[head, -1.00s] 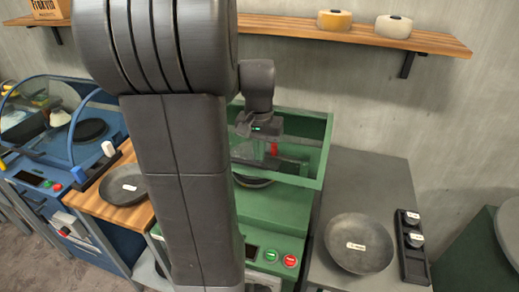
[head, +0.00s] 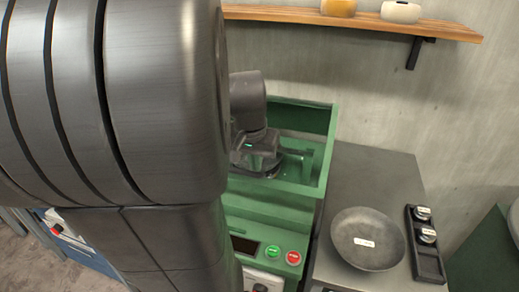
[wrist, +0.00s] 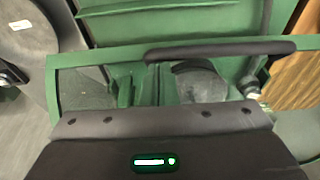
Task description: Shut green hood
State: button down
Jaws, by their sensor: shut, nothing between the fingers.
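The green hood (head: 318,178) is a green frame with clear panels at the back of the green machine (head: 262,212). It appears raised, but its exact angle is hard to tell. In the wrist view the hood's green edge (wrist: 75,62) runs across the picture, with a dark handle bar (wrist: 220,49) along it. My gripper (head: 262,168) is shut and empty, at the hood's left part in the head view. Its housing fills the bottom of the wrist view. Its fingertips are not clear, and I cannot tell whether they touch the hood. My arm hides the machine's left side.
A grey counter (head: 362,172) to the right holds a dark bowl (head: 367,239) and a black tray with knobs (head: 425,245). Green and red buttons (head: 283,254) sit on the machine's front. A wooden shelf (head: 270,13) is on the wall above.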

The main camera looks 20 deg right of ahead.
jog(key=s+a+f+t+h+b, duration=0.1)
jog(key=s+f+b, duration=0.4)
jog(key=f+b, duration=0.5)
jog(key=shift+a+t+h+b, duration=0.4)
jog(key=shift+a+t+b, duration=0.3)
jog(key=shift+a+b, duration=0.4)
jog(key=shift+s+a+f, duration=0.15)
jog(key=shift+s+f, duration=0.05)
jog(key=shift+r, duration=0.1)
